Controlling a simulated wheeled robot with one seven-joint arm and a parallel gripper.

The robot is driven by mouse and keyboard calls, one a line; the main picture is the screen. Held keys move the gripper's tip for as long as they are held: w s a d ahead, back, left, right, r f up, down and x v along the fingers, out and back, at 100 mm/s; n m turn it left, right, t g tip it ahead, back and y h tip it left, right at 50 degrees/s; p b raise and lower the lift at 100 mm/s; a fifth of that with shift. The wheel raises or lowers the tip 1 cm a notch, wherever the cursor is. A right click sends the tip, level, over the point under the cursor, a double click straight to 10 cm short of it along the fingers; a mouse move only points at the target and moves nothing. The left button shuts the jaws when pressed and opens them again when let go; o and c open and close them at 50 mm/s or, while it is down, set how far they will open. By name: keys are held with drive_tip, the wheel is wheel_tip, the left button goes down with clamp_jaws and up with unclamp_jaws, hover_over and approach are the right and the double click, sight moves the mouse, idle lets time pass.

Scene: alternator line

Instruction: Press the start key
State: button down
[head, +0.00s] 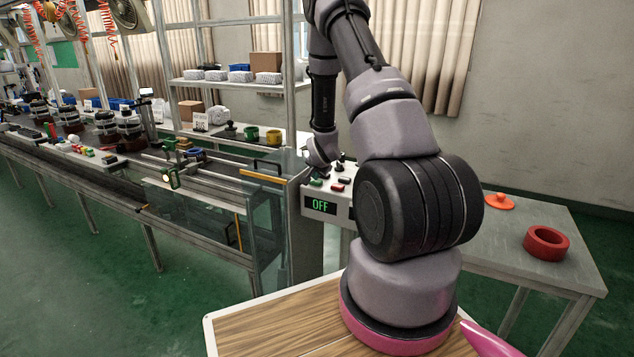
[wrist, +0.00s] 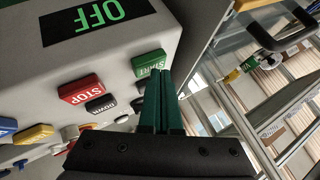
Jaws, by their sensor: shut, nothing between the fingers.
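The start key (wrist: 148,63) is a green key marked START on the light grey control box (wrist: 165,35). The box also shows in the head view (head: 341,211), beside the line's end. Its display (wrist: 98,20) reads OFF in green. In the wrist view my gripper (wrist: 164,72) is shut and empty, its green fingers side by side. The fingertips are right at the start key's edge and overlap it in the picture; I cannot tell whether they touch it. In the head view the fingers are too small to make out.
A red STOP key (wrist: 86,88) and a black DOWN key (wrist: 100,104) sit near the start key. Yellow (wrist: 33,134) and blue keys lie farther left. A glass-sided conveyor (head: 205,205) stands left of the box. A side table (head: 500,250) holds a red ring (head: 546,243).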

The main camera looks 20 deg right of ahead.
sight(316, 182)
drive_tip(key=shift+f, duration=0.2)
idle(0.3)
drive_tip(key=shift+r, duration=0.7)
drive_tip(key=shift+r, duration=3)
